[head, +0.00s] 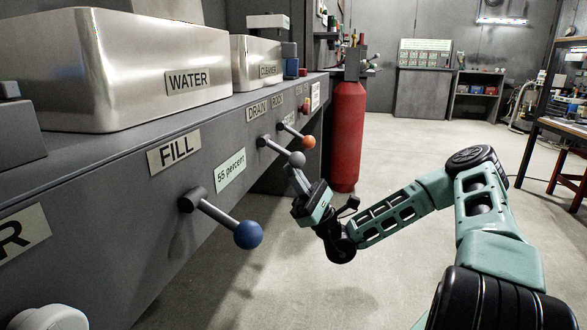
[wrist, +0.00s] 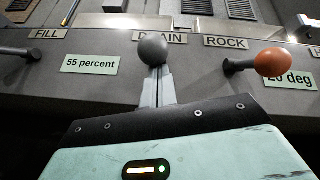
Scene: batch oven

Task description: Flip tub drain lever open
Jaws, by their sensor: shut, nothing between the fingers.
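The drain lever (head: 280,150) is a rod with a grey ball, sticking out from the grey panel under the DRAIN label (head: 257,109). It slopes slightly down to the right in the head view. In the wrist view its grey ball (wrist: 152,48) stands at the tips of my fingers and covers part of the DRAIN label; its rod is hidden. My gripper (head: 293,172) is shut and empty, its fingertips just below the ball. The fingers also show in the wrist view (wrist: 158,85). I cannot tell whether they touch the ball.
The blue-ball fill lever (head: 248,234) is nearer, to the left. The orange-ball lever (head: 308,141), under ROCK, is just beyond. A metal WATER tub (head: 120,75) sits on the counter. A red cylinder (head: 347,135) stands beyond the panel. The floor to the right is open.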

